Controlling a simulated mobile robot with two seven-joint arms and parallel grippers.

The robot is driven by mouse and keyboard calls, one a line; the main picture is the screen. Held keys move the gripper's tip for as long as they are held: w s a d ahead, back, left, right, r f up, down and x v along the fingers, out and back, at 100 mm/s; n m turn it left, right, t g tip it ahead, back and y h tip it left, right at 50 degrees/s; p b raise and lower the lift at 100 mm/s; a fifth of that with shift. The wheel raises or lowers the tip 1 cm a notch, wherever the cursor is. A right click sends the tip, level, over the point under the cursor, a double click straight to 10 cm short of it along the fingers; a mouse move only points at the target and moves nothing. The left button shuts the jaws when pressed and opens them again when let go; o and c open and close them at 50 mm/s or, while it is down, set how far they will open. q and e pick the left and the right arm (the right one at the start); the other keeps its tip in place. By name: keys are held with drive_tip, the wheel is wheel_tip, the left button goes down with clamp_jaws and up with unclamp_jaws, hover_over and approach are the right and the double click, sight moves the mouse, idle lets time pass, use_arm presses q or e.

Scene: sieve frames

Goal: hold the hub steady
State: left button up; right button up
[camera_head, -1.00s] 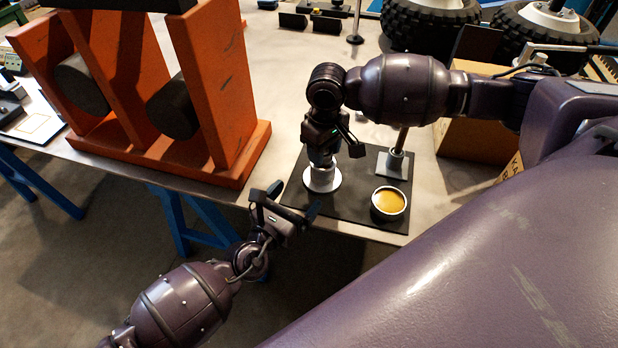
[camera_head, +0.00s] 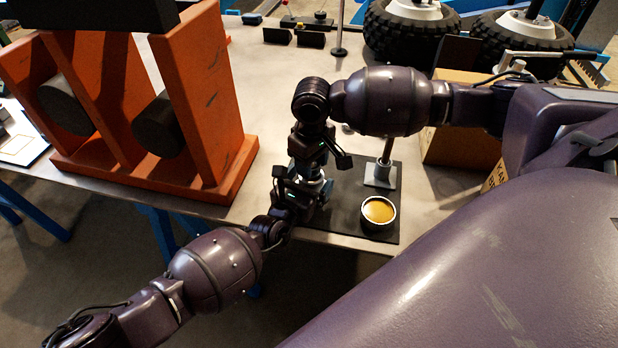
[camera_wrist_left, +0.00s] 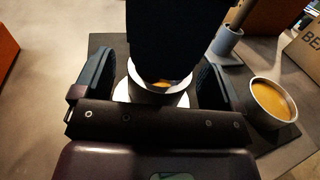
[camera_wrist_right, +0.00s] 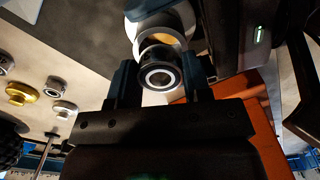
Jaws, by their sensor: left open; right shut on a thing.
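The hub (camera_wrist_left: 124,93) is a pale, flanged round piece on the dark mat (camera_head: 347,200). In the left wrist view it lies between the fingers of my left gripper (camera_wrist_left: 153,75), which is open around it; I see no clear contact. My right gripper (camera_head: 311,166) is directly above the hub, pointing down. In the right wrist view the right gripper is shut on a dark ring-shaped part (camera_wrist_right: 160,76) with a pale inner ring. A silver round piece shows just beyond that part. In the head view the grippers hide most of the hub.
A round dish of amber stuff (camera_head: 378,212) stands on the mat, with an upright post (camera_head: 382,172) behind it. An orange rack (camera_head: 205,110) with dark cylinders stands left. A cardboard box (camera_head: 460,145) and large tyres (camera_head: 410,25) are right and behind.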

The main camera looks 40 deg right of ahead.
use_arm(q)
drive_tip(key=c, duration=1.3)
drive_tip(key=c, duration=0.3)
idle(0.8)
